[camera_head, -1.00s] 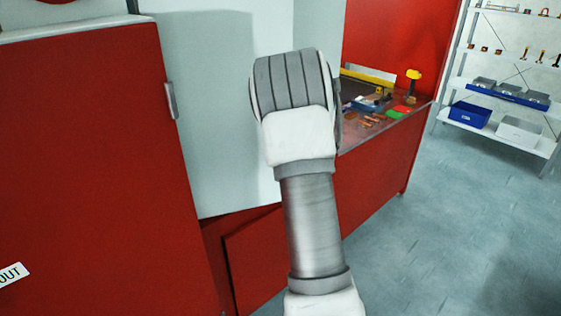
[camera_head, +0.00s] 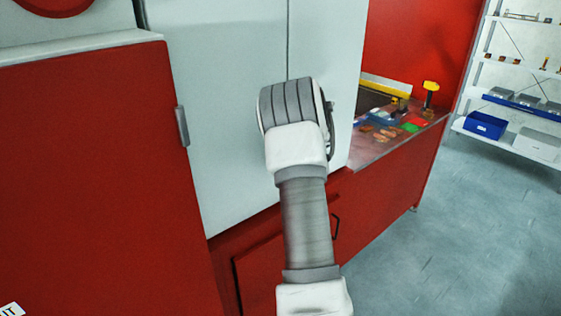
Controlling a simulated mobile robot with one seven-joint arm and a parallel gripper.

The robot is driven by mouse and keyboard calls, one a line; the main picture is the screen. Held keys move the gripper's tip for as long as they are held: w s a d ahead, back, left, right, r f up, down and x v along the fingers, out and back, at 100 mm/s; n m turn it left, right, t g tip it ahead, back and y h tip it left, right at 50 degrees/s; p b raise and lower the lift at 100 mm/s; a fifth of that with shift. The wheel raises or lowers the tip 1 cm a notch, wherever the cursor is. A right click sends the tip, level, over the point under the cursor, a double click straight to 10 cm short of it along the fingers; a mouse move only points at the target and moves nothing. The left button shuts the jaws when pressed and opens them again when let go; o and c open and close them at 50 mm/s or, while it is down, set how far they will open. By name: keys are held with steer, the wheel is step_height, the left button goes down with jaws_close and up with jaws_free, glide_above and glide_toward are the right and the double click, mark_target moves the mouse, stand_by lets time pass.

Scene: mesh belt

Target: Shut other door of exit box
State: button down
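The pale grey cabinet front, which I take to be the exit box, has a left panel (camera_head: 225,120) and a right panel (camera_head: 330,50). A thin vertical seam runs between them above my arm, and they look nearly flush. My arm reaches up in front of the right panel, its rounded wrist overlapping the seam. A dark curved piece shows at the wrist's right side; I cannot tell whether it is a door handle. My gripper's fingers are hidden behind the wrist, as is the middle of the seam.
A red panel (camera_head: 90,170) with a grey latch or hinge stands close at left. A red lower cabinet (camera_head: 390,195) carries a worktop with small parts and a yellow-topped item (camera_head: 431,88). Shelving with a blue bin (camera_head: 485,125) stands at far right. The floor at right is clear.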

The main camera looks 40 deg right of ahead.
steer(key=shift+w+a+r, duration=0.25)
steer(key=shift+w+r, duration=0.05)
steer(key=shift+w, duration=0.1)
stand_by(0.3)
steer(key=shift+s, duration=0.15)
